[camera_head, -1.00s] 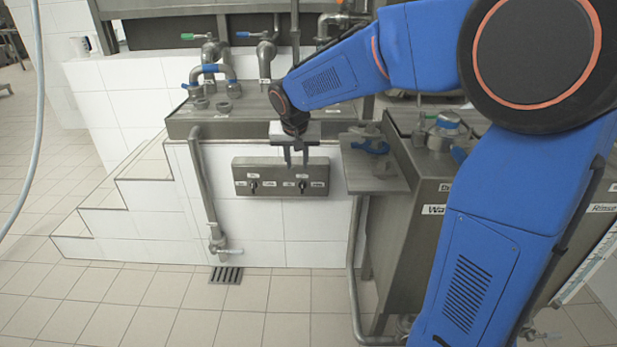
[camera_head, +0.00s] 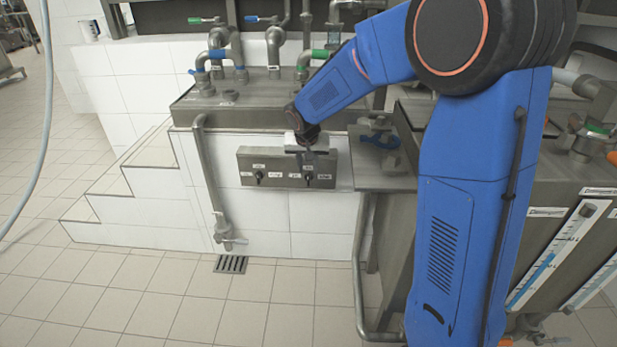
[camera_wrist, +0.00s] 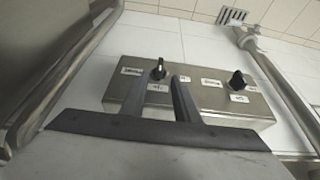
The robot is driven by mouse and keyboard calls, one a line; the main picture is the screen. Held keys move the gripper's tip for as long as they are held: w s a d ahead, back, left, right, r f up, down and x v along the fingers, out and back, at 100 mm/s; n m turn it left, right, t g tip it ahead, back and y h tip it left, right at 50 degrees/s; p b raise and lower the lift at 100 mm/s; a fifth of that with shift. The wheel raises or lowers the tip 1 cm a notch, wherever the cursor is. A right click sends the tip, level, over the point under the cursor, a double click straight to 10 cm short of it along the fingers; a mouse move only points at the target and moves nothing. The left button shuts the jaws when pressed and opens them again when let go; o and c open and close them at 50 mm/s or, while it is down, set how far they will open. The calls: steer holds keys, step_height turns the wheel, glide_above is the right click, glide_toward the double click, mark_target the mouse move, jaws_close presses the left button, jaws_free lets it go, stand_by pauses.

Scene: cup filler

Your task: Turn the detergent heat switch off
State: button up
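A grey metal switch box (camera_head: 283,183) with two black knobs is mounted on the white tiled wall. The right knob (camera_head: 308,177) is just below my gripper (camera_head: 305,162); the left knob (camera_head: 259,175) is farther off. The wrist view is turned over. There, my gripper (camera_wrist: 160,85) is open, with two dark fingers apart. The nearer knob (camera_wrist: 158,68) shows beyond the gap between the fingertips, and nothing is held. The other knob (camera_wrist: 237,80) is to the right, clear of the fingers. The small labels are too blurred to tell which switch is which.
A metal ledge with pipes (camera_head: 275,95) is above the box. A vertical pipe (camera_head: 207,165) stands to its left and a metal shelf (camera_head: 383,178) to its right. White tiled steps (camera_head: 135,205) are at left. The floor in front is clear.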

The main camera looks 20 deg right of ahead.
mark_target(308, 176)
steer(key=x, duration=0.6)
steer(key=shift+w+f, duration=0.2)
steer(key=shift+f, duration=0.1)
jaws_close()
